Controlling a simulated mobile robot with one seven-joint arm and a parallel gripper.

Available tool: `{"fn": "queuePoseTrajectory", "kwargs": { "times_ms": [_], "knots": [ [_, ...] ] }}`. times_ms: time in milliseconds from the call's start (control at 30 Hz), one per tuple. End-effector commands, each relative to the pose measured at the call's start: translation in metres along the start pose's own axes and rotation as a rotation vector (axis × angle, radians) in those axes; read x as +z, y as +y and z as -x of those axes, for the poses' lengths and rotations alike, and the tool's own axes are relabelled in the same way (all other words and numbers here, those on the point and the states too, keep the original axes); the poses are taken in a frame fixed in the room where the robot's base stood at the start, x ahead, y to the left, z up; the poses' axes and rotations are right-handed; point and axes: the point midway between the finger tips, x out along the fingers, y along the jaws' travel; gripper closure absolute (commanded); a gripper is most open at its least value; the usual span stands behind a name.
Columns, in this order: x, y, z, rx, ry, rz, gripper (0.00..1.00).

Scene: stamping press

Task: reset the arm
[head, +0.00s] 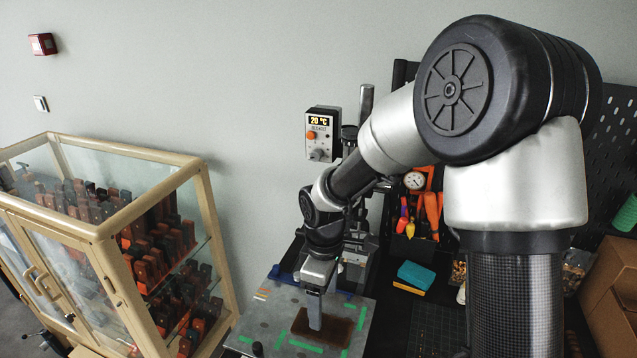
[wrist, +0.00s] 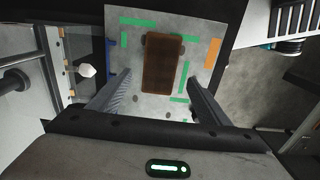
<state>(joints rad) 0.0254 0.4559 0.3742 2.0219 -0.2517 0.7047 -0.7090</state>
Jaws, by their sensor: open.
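My arm reaches from the right of the head view down to the metal plate (head: 270,318) in front of the stamping press. My gripper (head: 315,322) points down over a brown leather piece (head: 337,328) on that plate. In the wrist view my gripper (wrist: 148,95) has its two fingers spread wide, with nothing between them in its grip. The brown piece (wrist: 163,65) lies flat on the plate (wrist: 205,40), beyond the fingertips, among green tape marks. The press (head: 352,240) is partly hidden behind my arm.
A display box (head: 323,133) reading 20 °C is beside the press column. A glass cabinet (head: 105,230) with rows of dark and orange blocks stands at left. At right are a teal block (head: 416,275), hanging tools (head: 425,208) and a cardboard box (head: 612,295).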

Motion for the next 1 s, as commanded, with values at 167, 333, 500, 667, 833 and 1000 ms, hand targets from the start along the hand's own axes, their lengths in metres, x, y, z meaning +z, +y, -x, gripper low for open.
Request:
{"fn": "queuePoseTrajectory", "kwargs": {
  "times_ms": [167,333,500,667,833,1000],
  "knots": [
    [0.024,0.003,0.044,0.073,-0.001,-0.127,0.29],
    [0.070,-0.008,0.116,0.187,0.034,-0.400,0.29],
    [0.115,-0.037,0.173,0.273,0.129,-0.693,0.29],
    [0.148,-0.072,0.208,0.311,0.258,-0.945,0.29],
    [0.167,-0.101,0.222,0.307,0.375,-1.121,0.29],
    [0.173,-0.112,0.226,0.297,0.425,-1.188,0.29]
  ]
}}
